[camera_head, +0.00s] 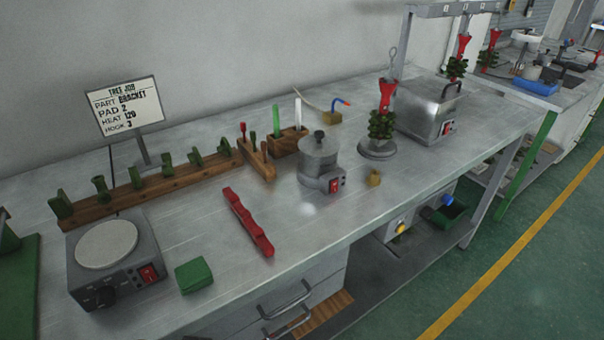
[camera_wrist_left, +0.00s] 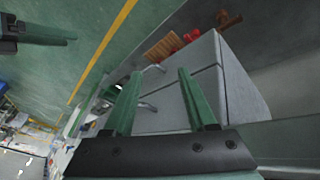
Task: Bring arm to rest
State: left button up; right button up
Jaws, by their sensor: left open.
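My left gripper (camera_wrist_left: 158,73) shows in the left wrist view with its two green fingers spread apart. Nothing is between the fingers. Behind them are a grey cabinet (camera_wrist_left: 235,85) and the green floor. A second dark gripper with green finger parts (camera_wrist_left: 68,39), which looks like my right one, shows at the upper left of that view. Its opening cannot be made out. Neither gripper shows in the head view. The sign (camera_head: 125,105) on the bench reads TREE JOB, PART BRACKET, PAD 2, HEAT 120, HOOK 3.
The metal bench (camera_head: 330,235) holds a hot plate (camera_head: 107,245), green block (camera_head: 194,275), red bar (camera_head: 248,222), wooden rack (camera_head: 155,188), lidded pot (camera_head: 318,160), green tree on a stand (camera_head: 381,125) and metal box (camera_head: 430,105). Drawer handles (camera_head: 285,300) stick out in front. The floor beyond is clear.

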pick_arm(q)
jog(key=s+a+f+y, duration=0.3)
jog(key=s+a, duration=0.3)
jog(key=a, duration=0.2)
jog(key=shift+w+d+f+m+t+h+p, duration=0.15)
jog(key=shift+w+d+f+t+h+p, duration=0.4)
jog(key=shift+p, duration=1.05)
jog(key=shift+w+d+f+m+t+h+p, duration=0.1)
jog(key=shift+w+d+t+p, duration=0.8)
jog(key=shift+p, duration=0.7)
jog(key=shift+w+d+f+m+t+h+p, duration=0.15)
jog(key=shift+w+d+f+t+h+p, duration=0.45)
jog(key=shift+p, duration=1)
jog(key=shift+s+r+t+y, duration=0.15)
jog(key=shift+r+t+y, duration=0.1)
jog(key=shift+r, duration=0.05)
